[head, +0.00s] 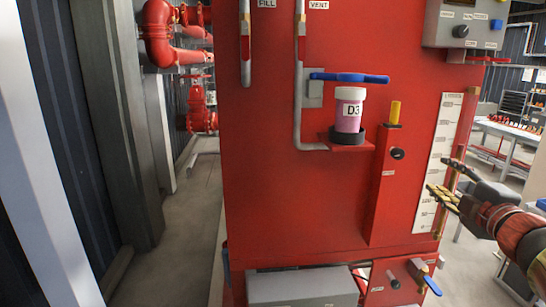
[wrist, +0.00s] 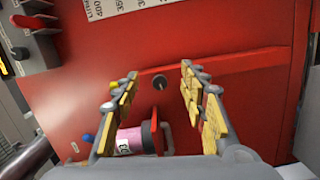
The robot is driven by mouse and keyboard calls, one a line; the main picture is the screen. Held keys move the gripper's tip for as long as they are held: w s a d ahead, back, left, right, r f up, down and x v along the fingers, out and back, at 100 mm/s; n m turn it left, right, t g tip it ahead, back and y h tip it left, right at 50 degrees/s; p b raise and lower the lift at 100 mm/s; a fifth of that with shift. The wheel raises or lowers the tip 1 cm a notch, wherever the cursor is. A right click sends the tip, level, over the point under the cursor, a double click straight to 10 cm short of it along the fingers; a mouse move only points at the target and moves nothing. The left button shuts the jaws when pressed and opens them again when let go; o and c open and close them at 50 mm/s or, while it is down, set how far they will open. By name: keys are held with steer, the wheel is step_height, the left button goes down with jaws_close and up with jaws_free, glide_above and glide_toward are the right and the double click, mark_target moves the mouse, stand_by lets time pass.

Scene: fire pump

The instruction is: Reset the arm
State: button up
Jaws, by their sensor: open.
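My gripper (head: 440,176) is at the right side of the head view, in front of the red cabinet's right edge, beside the white level scale (head: 440,160). Its yellow-padded fingers are apart with nothing between them. In the wrist view my gripper (wrist: 160,70) is also open and empty, with the red panel (wrist: 230,35) beyond the fingers. A round dark fitting (wrist: 159,82) shows between the fingers, farther back on the panel. My arm comes in from the lower right of the head view.
A pink bottle labelled D3 (head: 349,112) with a white cap stands in a holder on a red shelf, below a blue-handled valve (head: 349,77). A yellow-topped red post (head: 394,112) stands beside it. A grey control box (head: 468,24) is upper right. Open floor (head: 190,235) lies left.

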steer(key=s+d+f+m+g+h, duration=0.5)
steer(key=s+d+f+m+h, duration=0.25)
steer(key=d+m, duration=0.25)
steer(key=s+a+f+m+g+b, duration=0.15)
steer(key=s+f+m+g, duration=0.3)
steer(key=f, duration=0.45)
steer(key=s+a+f+g+y+b, duration=0.1)
steer(key=s+a+f+y, duration=0.2)
steer(key=a, duration=0.7)
steer(key=s+a+f+y+b, duration=0.2)
steer(key=s+a+f, duration=0.3)
steer(key=a+f, duration=0.3)
steer(key=s+a+f+g+y+b, duration=0.1)
steer(key=s+a+f+y, duration=0.3)
steer(key=a, duration=1)
step_height(320, 180, down, 2)
steer(key=shift+s+a+f+g+b, duration=0.15)
steer(key=shift+a+g+b, duration=0.15)
steer(key=shift+b, duration=0.3)
steer(key=shift+d+m, duration=0.1)
steer(key=shift+m, duration=0.15)
steer(key=shift+c, duration=0.3)
